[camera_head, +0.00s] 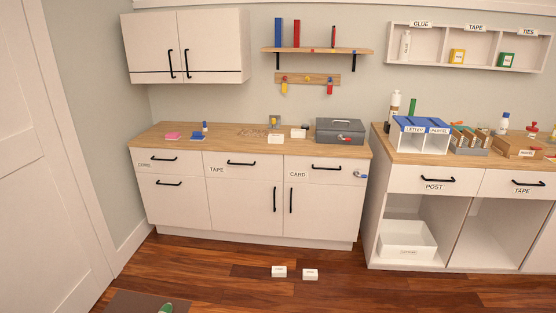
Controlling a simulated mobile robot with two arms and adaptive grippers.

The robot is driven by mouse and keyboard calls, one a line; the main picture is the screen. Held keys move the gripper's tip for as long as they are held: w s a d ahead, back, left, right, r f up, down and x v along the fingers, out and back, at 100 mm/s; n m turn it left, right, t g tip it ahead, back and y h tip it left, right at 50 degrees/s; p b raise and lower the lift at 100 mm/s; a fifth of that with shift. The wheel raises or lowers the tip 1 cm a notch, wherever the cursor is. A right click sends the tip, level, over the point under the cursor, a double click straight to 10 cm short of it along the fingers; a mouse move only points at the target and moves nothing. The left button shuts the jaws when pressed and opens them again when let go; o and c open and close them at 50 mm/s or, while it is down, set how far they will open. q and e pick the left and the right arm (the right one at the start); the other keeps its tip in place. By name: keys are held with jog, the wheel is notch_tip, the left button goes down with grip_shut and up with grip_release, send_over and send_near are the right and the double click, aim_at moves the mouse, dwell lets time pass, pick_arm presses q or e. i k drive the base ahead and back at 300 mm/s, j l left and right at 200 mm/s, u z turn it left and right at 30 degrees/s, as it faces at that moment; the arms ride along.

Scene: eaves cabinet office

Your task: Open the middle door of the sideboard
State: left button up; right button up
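The sideboard (180,207) stands against the back wall, left of centre, with a wooden top and white front. Its middle door (238,208) sits under the drawer labelled TAPE and looks shut. The middle door's black vertical handle (274,199) is near its right edge. The right door (322,213) has a vertical handle (291,200) near its left edge, close to the middle door's handle. The left front panel (175,205) has a horizontal handle. All the fronts look shut. Neither of my grippers is in view.
Two small white boxes (279,271) (310,274) lie on the floor before the sideboard. A dark mat (130,302) with a green-tipped object (166,308) is at the lower left. An open-fronted unit (375,220) stands at right.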

aim_at(255, 207)
jog(key=i+z, duration=0.15)
jog(key=i, duration=0.5)
jog(key=i+j+z, duration=0.15)
jog(key=i, duration=0.5)
